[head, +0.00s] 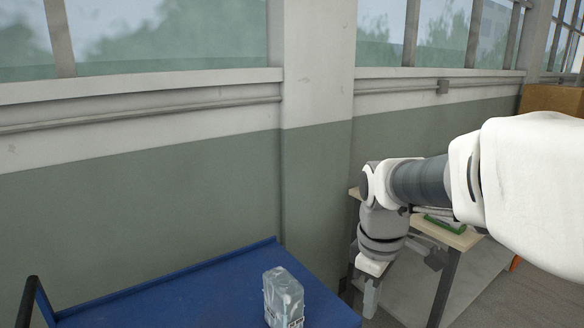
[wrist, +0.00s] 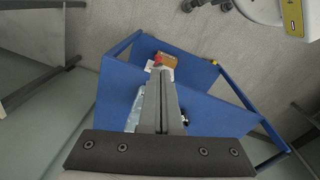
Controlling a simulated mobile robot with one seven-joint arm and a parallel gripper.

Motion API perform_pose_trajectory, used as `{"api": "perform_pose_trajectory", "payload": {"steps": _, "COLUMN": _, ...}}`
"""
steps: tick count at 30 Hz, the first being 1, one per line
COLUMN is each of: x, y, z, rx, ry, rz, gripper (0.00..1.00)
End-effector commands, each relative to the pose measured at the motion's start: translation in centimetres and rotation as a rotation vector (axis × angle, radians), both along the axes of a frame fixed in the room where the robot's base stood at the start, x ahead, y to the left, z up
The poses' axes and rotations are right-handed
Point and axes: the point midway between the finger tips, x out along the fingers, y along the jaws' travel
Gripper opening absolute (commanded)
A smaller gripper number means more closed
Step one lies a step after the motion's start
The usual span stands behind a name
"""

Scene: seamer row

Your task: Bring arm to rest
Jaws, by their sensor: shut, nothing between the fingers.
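My arm reaches in from the right in the head view and bends down at the wrist. My gripper (head: 370,298) hangs pointing down, just off the right side of the blue cart (head: 190,303). In the wrist view my gripper (wrist: 161,74) has its two fingers together with nothing between them. The fingers hide part of the cart (wrist: 208,112) there.
A clear-wrapped greyish package (head: 283,297) stands on the cart's top; what looks like it shows beside the fingers in the wrist view (wrist: 134,112). A brown and red item (wrist: 170,60) lies beyond the fingertips. A wooden-topped table (head: 447,234) stands behind my arm, near the wall.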

Motion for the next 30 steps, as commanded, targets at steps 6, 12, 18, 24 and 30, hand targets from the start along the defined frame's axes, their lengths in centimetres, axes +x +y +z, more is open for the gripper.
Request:
{"api": "perform_pose_trajectory", "payload": {"steps": 6, "x": -3.7, "y": -0.3, "z": 4.3, "rx": 0.026, "ry": -0.192, "rz": -0.292, "gripper": 0.00}}
{"api": "perform_pose_trajectory", "payload": {"steps": 12, "x": -7.8, "y": -0.5, "z": 6.1, "rx": 0.111, "ry": -0.317, "rz": -0.555, "gripper": 0.00}}
{"api": "perform_pose_trajectory", "payload": {"steps": 18, "x": -11.1, "y": -0.6, "z": 6.3, "rx": 0.214, "ry": -0.389, "rz": -0.762, "gripper": 0.00}}
{"api": "perform_pose_trajectory", "payload": {"steps": 24, "x": -12.4, "y": -0.7, "z": 6.1, "rx": 0.268, "ry": -0.413, "rz": -0.852, "gripper": 0.00}}
{"api": "perform_pose_trajectory", "payload": {"steps": 30, "x": -12.5, "y": -0.7, "z": 6.0, "rx": 0.272, "ry": -0.413, "rz": -0.862, "gripper": 0.00}}
